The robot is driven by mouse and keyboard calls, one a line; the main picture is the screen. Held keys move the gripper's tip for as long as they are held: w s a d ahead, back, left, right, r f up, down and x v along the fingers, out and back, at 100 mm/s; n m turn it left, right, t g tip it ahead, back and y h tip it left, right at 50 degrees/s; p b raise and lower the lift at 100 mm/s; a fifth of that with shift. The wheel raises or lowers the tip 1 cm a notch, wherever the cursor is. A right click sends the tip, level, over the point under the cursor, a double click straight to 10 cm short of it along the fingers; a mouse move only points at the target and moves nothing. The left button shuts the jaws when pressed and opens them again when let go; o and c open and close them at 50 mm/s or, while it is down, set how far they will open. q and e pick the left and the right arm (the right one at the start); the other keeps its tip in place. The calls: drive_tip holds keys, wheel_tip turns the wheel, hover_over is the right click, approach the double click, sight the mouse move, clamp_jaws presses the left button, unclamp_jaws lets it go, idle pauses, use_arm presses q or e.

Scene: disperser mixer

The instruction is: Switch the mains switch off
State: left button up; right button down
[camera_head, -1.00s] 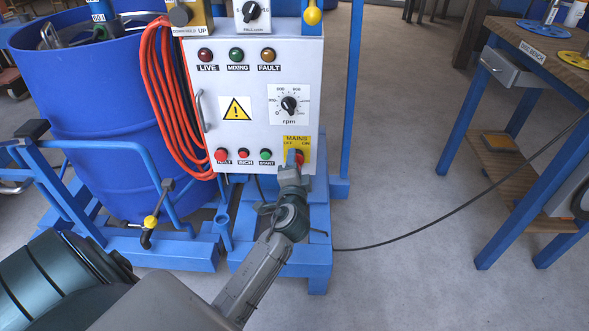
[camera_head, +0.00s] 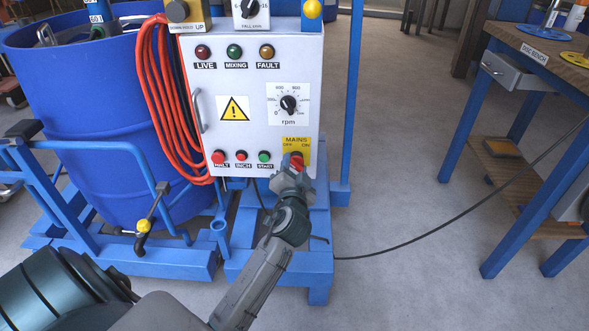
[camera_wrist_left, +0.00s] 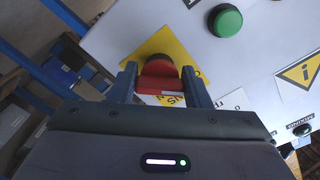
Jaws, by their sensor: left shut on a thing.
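The mains switch (camera_head: 297,161) is a red handle on a yellow plate marked MAINS, OFF and ON, at the lower right of the white control panel. In the left wrist view the red handle (camera_wrist_left: 159,76) sits between the two fingers. My left gripper (camera_head: 293,168) reaches up to the panel from below and is shut on the red handle. It also shows in the left wrist view (camera_wrist_left: 159,88). In the head view the gripper hides part of the switch, and I cannot tell its exact angle. My right gripper is not in view.
The control panel (camera_head: 215,110) also carries red and green buttons, lamps and an rpm dial (camera_head: 289,104). An orange hose (camera_head: 160,105) hangs at its left beside a blue drum (camera_head: 85,130).

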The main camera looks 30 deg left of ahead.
use_arm(q)
drive_tip(key=shift+f, duration=0.1)
drive_tip(key=o, duration=1)
drive_tip(key=p+v, duration=0.1)
drive_tip(key=v, duration=1)
drive_tip(key=shift+a, duration=0.1)
